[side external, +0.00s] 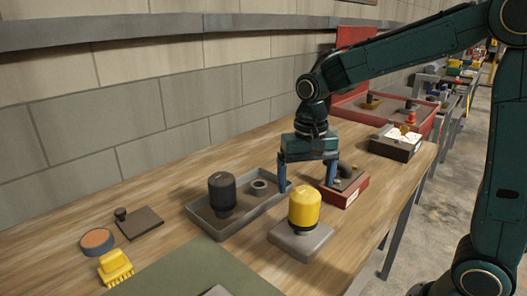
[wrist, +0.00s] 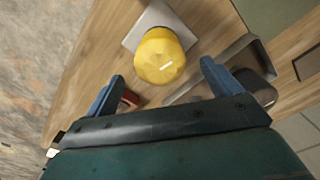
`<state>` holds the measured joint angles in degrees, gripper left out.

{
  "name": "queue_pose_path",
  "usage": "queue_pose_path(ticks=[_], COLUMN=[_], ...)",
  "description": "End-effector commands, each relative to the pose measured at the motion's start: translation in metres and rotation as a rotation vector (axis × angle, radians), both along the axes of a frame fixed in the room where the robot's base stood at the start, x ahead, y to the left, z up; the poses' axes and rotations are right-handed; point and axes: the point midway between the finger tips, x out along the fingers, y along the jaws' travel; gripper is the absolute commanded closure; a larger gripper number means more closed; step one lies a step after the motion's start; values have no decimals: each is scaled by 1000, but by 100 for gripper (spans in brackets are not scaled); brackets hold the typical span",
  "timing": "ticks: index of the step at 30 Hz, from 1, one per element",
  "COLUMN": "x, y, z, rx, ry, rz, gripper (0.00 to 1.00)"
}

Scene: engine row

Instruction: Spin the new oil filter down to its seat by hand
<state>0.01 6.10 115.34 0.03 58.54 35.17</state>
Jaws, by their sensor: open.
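The yellow oil filter (side external: 305,208) stands upright on a grey block (side external: 300,240) on the wooden bench. In the wrist view the yellow filter (wrist: 160,56) shows from above, just beyond my fingertips, with part of the grey block (wrist: 135,37) around it. My gripper (side external: 307,186) is open and empty. In the side view it hangs behind the filter, above the gap between the grey tray and the red box. Its two blue fingers (wrist: 162,70) are apart in the wrist view and do not touch the filter. The filter's lower joint with the block is hard to make out.
A grey tray (side external: 240,226) holds a dark filter (side external: 222,191) and a ring. A red box (side external: 350,197) stands close to my right finger. A yellow brush (side external: 115,267), a round tin (side external: 97,241) and a dark plate (side external: 140,223) lie at left. A wall runs behind.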

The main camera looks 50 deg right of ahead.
Motion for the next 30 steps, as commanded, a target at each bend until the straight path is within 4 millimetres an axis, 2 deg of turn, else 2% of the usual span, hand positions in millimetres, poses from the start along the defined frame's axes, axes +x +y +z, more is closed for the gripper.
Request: queue_pose_path(ticks=[6, 12, 23, 30], x=[0, 0, 0, 0], y=[0, 0, 0, -2], z=[36, 56, 62, 63], rx=[-1, 0, 1, 15], ry=[-4, -2, -1, -3], rz=[0, 0, -6, -107], gripper=[10, 10, 10, 10])
